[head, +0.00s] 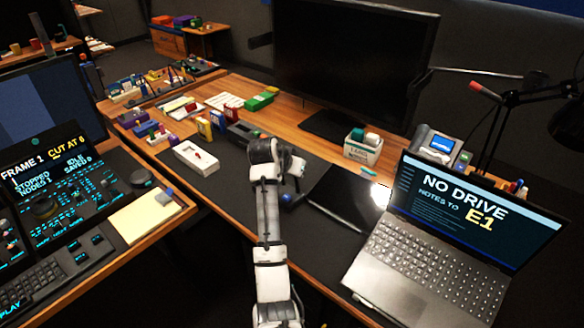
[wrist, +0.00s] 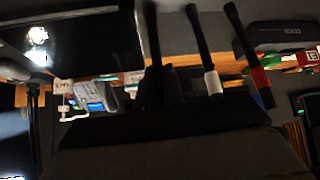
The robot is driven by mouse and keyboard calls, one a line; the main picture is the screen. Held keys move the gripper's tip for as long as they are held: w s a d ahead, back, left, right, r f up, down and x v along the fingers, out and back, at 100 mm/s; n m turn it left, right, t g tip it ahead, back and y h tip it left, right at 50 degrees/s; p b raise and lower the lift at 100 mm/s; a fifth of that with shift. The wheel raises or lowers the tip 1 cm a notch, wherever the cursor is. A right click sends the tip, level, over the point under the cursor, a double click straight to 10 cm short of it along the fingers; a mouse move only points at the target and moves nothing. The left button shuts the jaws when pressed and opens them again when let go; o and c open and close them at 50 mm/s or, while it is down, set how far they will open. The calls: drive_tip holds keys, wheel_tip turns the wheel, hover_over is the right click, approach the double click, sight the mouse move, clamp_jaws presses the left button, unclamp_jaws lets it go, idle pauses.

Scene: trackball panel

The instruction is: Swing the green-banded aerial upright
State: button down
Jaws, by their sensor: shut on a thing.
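In the wrist view, three thin black aerials run up from a wide dark body (wrist: 180,145). One has a white band (wrist: 211,82) and one a red band (wrist: 261,77); both lean in the picture. The leftmost dark aerial (wrist: 151,35) stands nearly straight up the picture, and no green band shows on it. My gripper (wrist: 166,88), a dark shape around its lower part, is shut on it and covers where a band might be. In the head view my arm's end hides the aerials, and my fingertips cannot be made out.
An open laptop (head: 430,265) stands at the right, beside a dark flat tablet (head: 345,200). A large monitor (head: 350,60) stands behind. A white box (head: 196,157) lies left of my arm. A control desk with a keyboard (head: 60,270) is at the left.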

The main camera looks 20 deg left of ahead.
drive_tip(key=shift+w, duration=0.25)
idle(0.3)
drive_tip(key=c, duration=1.5)
unclamp_jaws()
drive_tip(key=b+v, duration=0.3)
drive_tip(key=v, duration=1)
drive_tip(key=shift+r, duration=0.45)
drive_tip(key=shift+s, duration=0.1)
drive_tip(key=shift+r, duration=0.1)
